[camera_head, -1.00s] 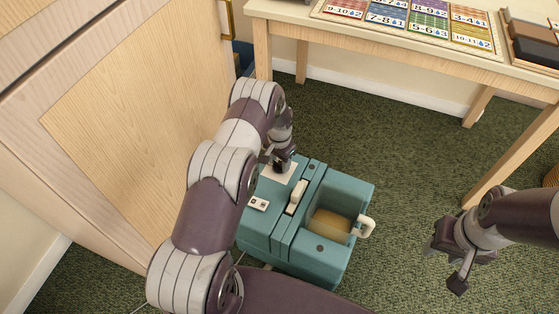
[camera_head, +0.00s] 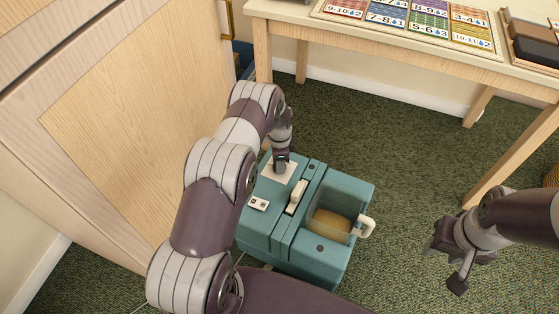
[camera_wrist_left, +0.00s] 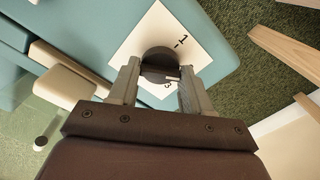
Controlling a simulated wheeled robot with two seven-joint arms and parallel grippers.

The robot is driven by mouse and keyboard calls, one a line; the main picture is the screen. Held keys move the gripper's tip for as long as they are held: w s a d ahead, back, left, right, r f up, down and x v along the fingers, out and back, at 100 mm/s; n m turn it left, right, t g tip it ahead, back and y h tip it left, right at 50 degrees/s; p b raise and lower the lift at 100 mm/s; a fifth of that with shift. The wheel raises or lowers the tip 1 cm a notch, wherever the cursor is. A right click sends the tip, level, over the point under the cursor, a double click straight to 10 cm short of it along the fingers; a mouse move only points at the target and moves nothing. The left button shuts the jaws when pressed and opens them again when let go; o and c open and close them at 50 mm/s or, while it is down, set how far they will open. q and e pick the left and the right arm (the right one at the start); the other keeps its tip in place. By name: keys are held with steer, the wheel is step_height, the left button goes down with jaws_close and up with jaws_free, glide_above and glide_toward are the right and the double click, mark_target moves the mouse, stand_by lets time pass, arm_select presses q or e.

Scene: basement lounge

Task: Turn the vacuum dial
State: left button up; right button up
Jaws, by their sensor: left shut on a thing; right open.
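The teal vacuum (camera_head: 278,231) stands on the carpet in the middle of the head view. Its dark round dial (camera_wrist_left: 158,57) sits on a white plate (camera_wrist_left: 196,53) with the marks 1 and 3 showing. My left gripper (camera_head: 281,166) points down at the plate; in the left wrist view its fingers (camera_wrist_left: 158,77) are shut on the dial, one on each side. The dial is mostly hidden behind the gripper in the head view. My right gripper (camera_head: 452,263) is open and empty, over the carpet to the right of the vacuum.
A wooden table (camera_head: 400,42) with coloured cards stands at the back right. A wooden cabinet door (camera_head: 130,120) is on the left, close to my left arm. The vacuum has a cream handle (camera_head: 298,197) and a white switch plate (camera_head: 259,204). Carpet (camera_head: 400,150) is free to the right.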

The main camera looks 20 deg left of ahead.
stand_by(0.4)
arm_select(q)
steer(key=o, duration=1.1)
steer(key=shift+c, duration=0.2)
steer(key=shift+r, duration=0.1)
step_height(320, 180, up, 12)
steer(key=p, duration=0.4)
steer(key=shift+r, duration=0.25)
